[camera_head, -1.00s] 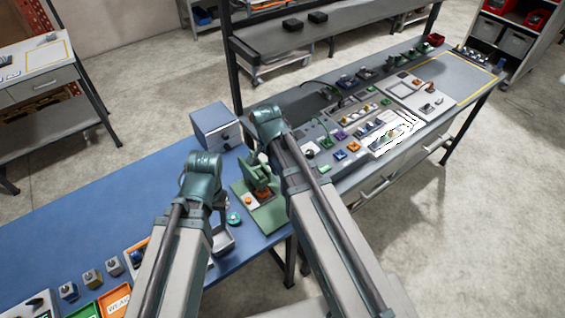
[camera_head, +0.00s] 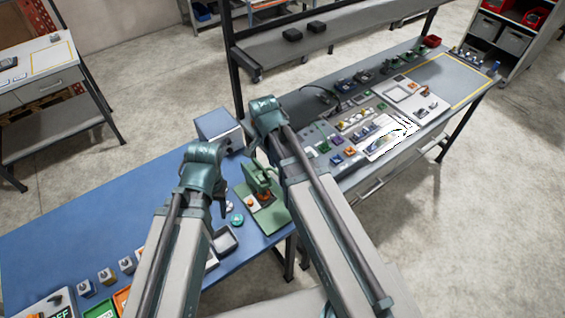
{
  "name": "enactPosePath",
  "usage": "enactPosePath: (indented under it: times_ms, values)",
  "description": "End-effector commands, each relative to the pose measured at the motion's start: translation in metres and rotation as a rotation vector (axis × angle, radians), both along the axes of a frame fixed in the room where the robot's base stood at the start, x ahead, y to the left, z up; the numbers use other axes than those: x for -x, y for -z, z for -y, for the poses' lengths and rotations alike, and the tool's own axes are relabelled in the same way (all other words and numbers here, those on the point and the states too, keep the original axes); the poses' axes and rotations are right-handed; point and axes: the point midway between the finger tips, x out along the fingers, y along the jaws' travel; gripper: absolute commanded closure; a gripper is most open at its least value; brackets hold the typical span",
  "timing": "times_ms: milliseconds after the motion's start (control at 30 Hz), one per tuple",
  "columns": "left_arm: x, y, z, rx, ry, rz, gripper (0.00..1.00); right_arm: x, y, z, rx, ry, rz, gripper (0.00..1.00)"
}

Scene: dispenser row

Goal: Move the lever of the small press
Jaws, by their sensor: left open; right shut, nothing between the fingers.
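The small press (camera_head: 260,181) is a green device on a green base plate with an orange part, standing on the blue table between my two arms. Its lever is too small to make out, and my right arm covers part of the press's right side. My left gripper (camera_head: 223,208) hangs below its wrist, left of the press and apart from it in the picture. It is open and empty. My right gripper (camera_head: 250,151) is small and partly hidden by its own arm. It is shut on nothing, behind the press top in the picture.
A grey-blue box (camera_head: 217,126) stands behind the press. A teal round button (camera_head: 237,219) and a grey tray (camera_head: 224,241) lie beside it. Several small knobbed blocks sit front left. A grey bench (camera_head: 444,78) with many small parts adjoins on the right. The blue table (camera_head: 90,215) is bare at left.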

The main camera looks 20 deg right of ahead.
Motion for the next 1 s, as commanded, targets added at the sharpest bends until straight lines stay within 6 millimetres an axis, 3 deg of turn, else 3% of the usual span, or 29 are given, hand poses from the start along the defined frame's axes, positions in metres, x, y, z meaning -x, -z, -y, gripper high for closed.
enactPosePath:
  times_ms: [33, 300, 1000]
  values:
    - [0.000, -0.016, 0.000, 0.001, -0.005, 0.000, 0.50, 0.001, -0.016, -0.001, 0.000, 0.000, 0.000, 1.00]
    - [0.000, -0.048, 0.001, 0.002, -0.028, 0.001, 0.50, 0.003, -0.048, -0.004, 0.000, 0.001, 0.000, 1.00]
    - [0.001, -0.047, 0.001, 0.001, -0.033, 0.001, 0.50, 0.004, -0.047, -0.005, 0.000, -0.006, -0.001, 1.00]
